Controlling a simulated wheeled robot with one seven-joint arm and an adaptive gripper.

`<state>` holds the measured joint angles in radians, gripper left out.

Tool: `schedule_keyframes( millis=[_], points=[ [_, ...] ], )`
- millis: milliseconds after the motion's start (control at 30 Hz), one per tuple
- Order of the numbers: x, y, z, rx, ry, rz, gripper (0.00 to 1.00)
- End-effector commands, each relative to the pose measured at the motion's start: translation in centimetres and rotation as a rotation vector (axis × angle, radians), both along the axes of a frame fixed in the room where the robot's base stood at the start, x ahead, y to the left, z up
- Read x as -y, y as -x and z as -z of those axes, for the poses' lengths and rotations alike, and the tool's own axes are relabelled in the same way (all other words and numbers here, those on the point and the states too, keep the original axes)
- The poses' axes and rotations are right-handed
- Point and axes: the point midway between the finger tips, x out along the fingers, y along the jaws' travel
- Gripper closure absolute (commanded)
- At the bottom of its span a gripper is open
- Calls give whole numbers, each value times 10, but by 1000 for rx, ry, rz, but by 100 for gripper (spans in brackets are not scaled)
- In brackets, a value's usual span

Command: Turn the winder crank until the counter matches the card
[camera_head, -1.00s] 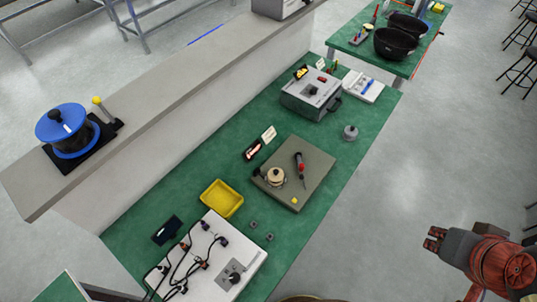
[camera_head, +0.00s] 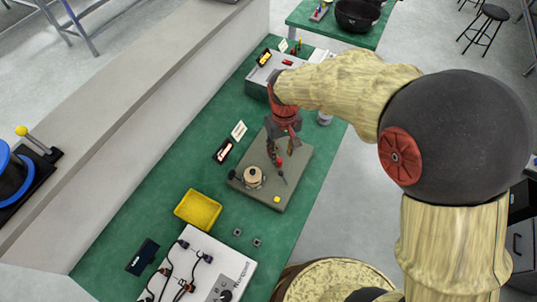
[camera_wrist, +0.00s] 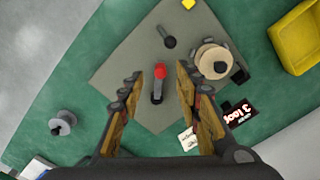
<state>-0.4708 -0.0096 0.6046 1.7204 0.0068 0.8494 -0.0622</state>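The winder stands on a grey-green plate (camera_head: 300,180) on the green bench, with a cream spool (camera_head: 253,178) at its left. The red crank knob (camera_wrist: 160,71) and its dark arm (camera_wrist: 157,96) show in the wrist view, with a black-ended rod (camera_wrist: 167,40) beyond. My gripper (camera_head: 281,151) is open above the plate; its fingers stand either side of the knob, with gaps, apparently not touching it. A black display, seemingly the counter (camera_wrist: 238,117), lies beside the plate; its red and white marks appear upside down and unclear. A white card (camera_head: 239,130) stands near it; its writing is unreadable.
A yellow bin (camera_head: 198,209) and a white wired panel (camera_head: 228,260) are nearer on the bench. A grey instrument box (camera_head: 257,88) stands behind my gripper. A grey weight-like object (camera_wrist: 63,123) is off the plate. A raised ledge (camera_head: 150,130) runs along the left.

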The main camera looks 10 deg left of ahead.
Motion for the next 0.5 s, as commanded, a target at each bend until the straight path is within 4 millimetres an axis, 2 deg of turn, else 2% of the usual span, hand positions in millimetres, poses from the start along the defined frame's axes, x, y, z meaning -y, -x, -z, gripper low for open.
schedule_keyframes(
  millis=[67,167,500],
  points=[
    [-4,-8,-5,19,-10,-6,66],
    [-3,-7,5,18,-10,-15,66],
    [-3,-7,55,18,-10,-14,66]
  ],
)
